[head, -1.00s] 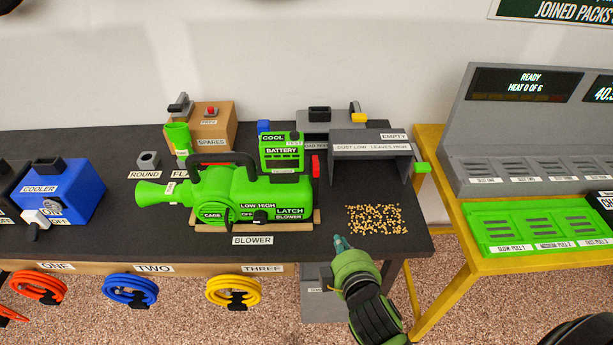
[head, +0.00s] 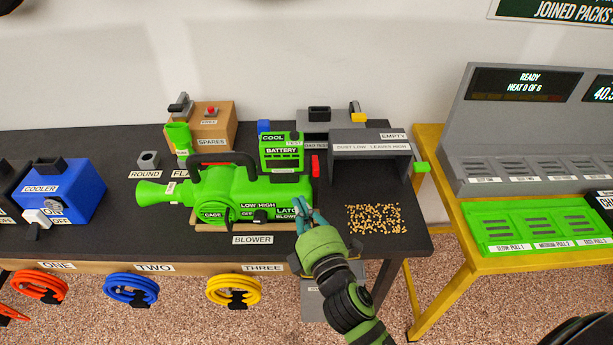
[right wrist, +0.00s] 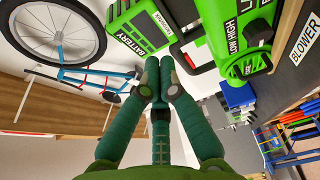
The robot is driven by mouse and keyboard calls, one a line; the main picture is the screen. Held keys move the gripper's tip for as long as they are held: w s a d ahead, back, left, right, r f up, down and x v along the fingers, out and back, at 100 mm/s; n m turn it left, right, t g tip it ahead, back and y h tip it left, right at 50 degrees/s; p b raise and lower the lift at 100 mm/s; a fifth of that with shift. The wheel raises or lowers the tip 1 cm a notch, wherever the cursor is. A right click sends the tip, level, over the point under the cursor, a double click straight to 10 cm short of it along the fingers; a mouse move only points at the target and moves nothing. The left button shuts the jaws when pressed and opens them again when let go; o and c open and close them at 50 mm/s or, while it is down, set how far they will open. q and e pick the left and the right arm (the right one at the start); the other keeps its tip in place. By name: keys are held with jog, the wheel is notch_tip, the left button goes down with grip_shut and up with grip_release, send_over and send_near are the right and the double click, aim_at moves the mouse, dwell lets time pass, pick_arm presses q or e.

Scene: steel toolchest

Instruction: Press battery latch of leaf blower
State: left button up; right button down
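The green leaf blower (head: 235,185) lies on the dark bench with its nozzle to the left. A red tab (head: 315,166) shows at the battery's right side. The label reading LATCH BLOWER (head: 288,210) is partly covered by my right gripper (head: 302,211). That gripper's fingertips are at the blower's lower right end; I cannot tell whether they touch it. In the right wrist view the fingers (right wrist: 160,75) are closed together with nothing between them, near the battery (right wrist: 138,30). My left gripper is not in view.
Loose tan pellets (head: 376,219) lie right of the blower, before a grey bin (head: 370,170). A yellow table (head: 437,155) with a green tray is at the right.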

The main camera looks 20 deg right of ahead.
aim_at(301, 168)
jog(key=w, duration=0.3)
jog(key=w+p, duration=0.1)
jog(key=w, duration=0.5)
jog(key=shift+a+r+p, duration=0.15)
jog(key=shift+a+p, duration=0.1)
jog(key=shift+p, duration=0.1)
jog(key=d, duration=0.1)
jog(key=s+d+p, duration=0.1)
jog(key=d, duration=0.1)
jog(key=shift+s+d+p, duration=0.15)
jog(key=shift+p, duration=0.15)
jog(key=shift+s+d, duration=0.15)
jog(key=shift+d, duration=0.2)
